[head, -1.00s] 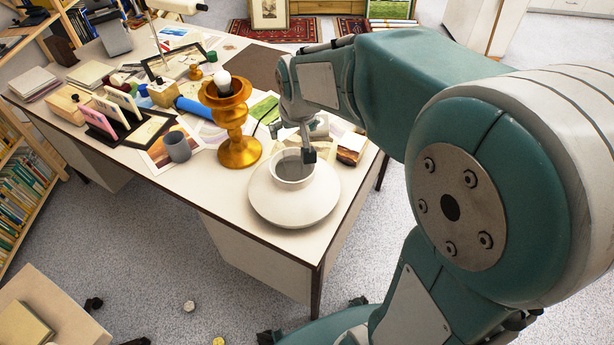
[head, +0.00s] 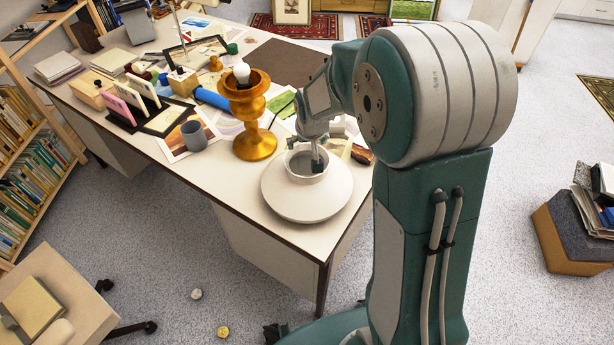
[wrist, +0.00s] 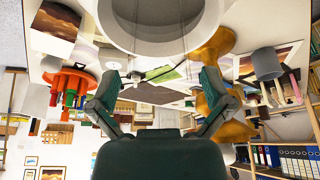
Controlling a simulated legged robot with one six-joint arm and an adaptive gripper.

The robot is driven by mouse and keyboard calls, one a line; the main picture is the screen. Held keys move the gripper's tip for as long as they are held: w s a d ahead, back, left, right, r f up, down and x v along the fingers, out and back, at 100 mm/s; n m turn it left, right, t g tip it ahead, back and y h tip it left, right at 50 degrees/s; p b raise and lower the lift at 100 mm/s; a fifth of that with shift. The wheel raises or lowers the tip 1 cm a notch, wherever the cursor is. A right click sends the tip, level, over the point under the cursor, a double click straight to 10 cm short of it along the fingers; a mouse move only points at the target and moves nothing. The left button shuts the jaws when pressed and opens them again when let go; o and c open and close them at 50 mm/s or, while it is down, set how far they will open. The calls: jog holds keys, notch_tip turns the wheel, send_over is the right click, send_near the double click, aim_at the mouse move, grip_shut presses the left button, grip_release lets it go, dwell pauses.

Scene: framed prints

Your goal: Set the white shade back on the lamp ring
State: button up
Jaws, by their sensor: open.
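The white shade (head: 306,197) stands on the front right corner of the desk, wide end down, its narrow collar and grey opening facing up. The gold lamp (head: 254,142) stands upright to its left, with a bare white bulb (head: 241,72) above its cup-like top ring (head: 246,86). My gripper (head: 317,163) is at the shade's collar; its fingers are small here, and I cannot tell whether they touch. In the wrist view my gripper (wrist: 160,72) has its fingers spread, with nothing between them. The shade (wrist: 165,40) fills the top middle there, and the lamp (wrist: 222,100) is partly hidden behind the right finger.
The desk's front edge (head: 230,192) is close to the shade. A stool with books (head: 570,240) is on the floor at right.

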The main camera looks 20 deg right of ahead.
jog(key=shift+w+f, duration=0.1)
jog(key=shift+f, duration=0.15)
jog(key=c, duration=1.3)
jog(key=shift+o, duration=0.2)
